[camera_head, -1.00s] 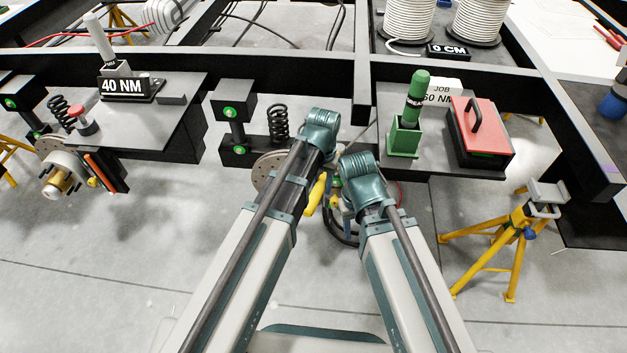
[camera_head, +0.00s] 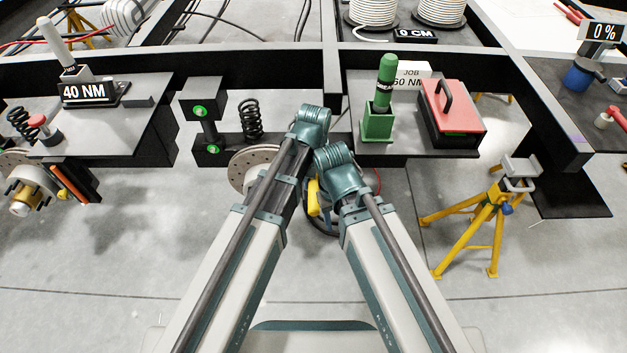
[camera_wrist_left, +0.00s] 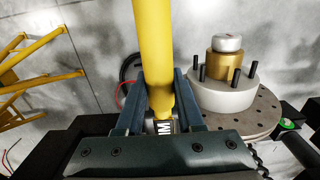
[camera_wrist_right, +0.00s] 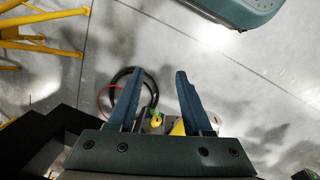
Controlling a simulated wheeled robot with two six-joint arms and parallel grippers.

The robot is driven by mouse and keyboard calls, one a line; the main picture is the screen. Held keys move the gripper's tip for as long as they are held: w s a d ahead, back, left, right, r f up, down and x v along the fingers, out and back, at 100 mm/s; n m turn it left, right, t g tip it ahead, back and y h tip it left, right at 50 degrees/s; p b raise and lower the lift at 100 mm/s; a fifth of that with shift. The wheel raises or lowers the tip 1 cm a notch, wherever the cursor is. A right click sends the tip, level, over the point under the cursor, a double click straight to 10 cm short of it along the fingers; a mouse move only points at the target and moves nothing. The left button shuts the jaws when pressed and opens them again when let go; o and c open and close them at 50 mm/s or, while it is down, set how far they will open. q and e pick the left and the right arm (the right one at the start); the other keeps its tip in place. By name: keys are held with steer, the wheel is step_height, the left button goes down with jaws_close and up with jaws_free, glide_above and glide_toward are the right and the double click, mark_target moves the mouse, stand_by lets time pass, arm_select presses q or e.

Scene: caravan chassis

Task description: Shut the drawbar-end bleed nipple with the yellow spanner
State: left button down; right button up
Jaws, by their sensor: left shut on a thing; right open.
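My left gripper (camera_wrist_left: 155,88) is shut on the yellow spanner (camera_wrist_left: 153,40), whose shaft runs up out of the left wrist view. Part of the spanner (camera_head: 314,197) shows between my two wrists in the head view. A wheel hub with studs and a brass-coloured centre (camera_wrist_left: 228,65) and a brake disc (camera_wrist_left: 258,112) are right of the left gripper, apart from it. My right gripper (camera_wrist_right: 158,76) is open and empty, with small yellow parts low behind its fingers. I cannot make out the drawbar-end bleed nipple; my wrists hide much of that area in the head view.
A black chassis beam spans the head view. On a plate stand a green holder (camera_head: 377,127) with a green-handled tool and a red-lidded box (camera_head: 451,105). A yellow axle stand (camera_head: 490,213) is at right. A black hose loop (camera_wrist_right: 150,90) lies on the floor.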

arm_select(q)
steer(key=shift+f+b, duration=0.9)
steer(key=shift+a+r, duration=0.1)
stand_by(0.3)
steer(key=w+a+m, duration=0.4)
steer(key=a+m, duration=0.4)
steer(key=a, duration=0.1)
steer(key=shift+a+m, duration=0.25)
steer(key=shift+m, duration=0.05)
stand_by(1.2)
steer(key=shift+s, duration=0.15)
stand_by(0.3)
steer(key=shift+s+d+n, duration=0.3)
steer(key=shift+d+n, duration=0.1)
steer(key=shift+n, duration=0.1)
